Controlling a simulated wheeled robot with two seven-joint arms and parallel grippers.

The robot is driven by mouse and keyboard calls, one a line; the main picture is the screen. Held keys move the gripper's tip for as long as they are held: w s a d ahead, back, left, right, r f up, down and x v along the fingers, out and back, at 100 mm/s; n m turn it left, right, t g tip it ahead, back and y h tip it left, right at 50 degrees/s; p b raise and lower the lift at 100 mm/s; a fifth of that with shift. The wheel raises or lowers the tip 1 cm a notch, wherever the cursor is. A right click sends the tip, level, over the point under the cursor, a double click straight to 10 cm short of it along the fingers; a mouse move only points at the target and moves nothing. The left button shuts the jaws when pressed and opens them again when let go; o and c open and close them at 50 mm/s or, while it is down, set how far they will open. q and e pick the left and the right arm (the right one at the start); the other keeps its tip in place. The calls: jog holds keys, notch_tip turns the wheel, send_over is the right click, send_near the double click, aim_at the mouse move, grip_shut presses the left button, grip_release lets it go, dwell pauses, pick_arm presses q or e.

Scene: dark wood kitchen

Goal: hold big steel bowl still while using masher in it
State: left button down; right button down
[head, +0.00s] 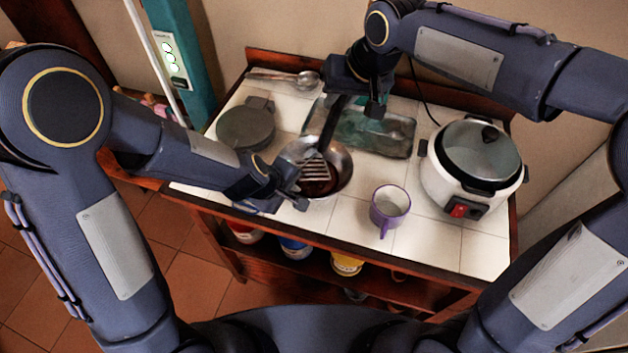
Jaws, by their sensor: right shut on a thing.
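The big steel bowl (343,160) stands on the white tiled top, with dark reddish-brown contents at its bottom. The masher (331,125) stands tilted in the bowl, its dark handle rising and its slotted metal head (314,168) low inside. My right gripper (355,100) is above the bowl, shut on the masher's handle. My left gripper (292,187) is at the bowl's lower left edge, its fingers apart. It hides part of the rim, and I cannot tell whether it touches the bowl.
A purple mug (389,207) stands right of the bowl, and a white cooker (470,166) with a glass lid farther right. A greenish glass tray (385,134) lies behind the bowl. A dark round pan-like item (245,126) is at left, with steel spoons (300,79) at the back.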

aim_at(338, 112)
jog(key=shift+f, duration=0.15)
jog(key=shift+f, duration=1.5)
jog(key=shift+r, duration=0.15)
jog(key=shift+r, duration=1.55)
jog(key=shift+f, duration=0.1)
jog(key=shift+f, duration=1.55)
jog(key=shift+r, duration=1.6)
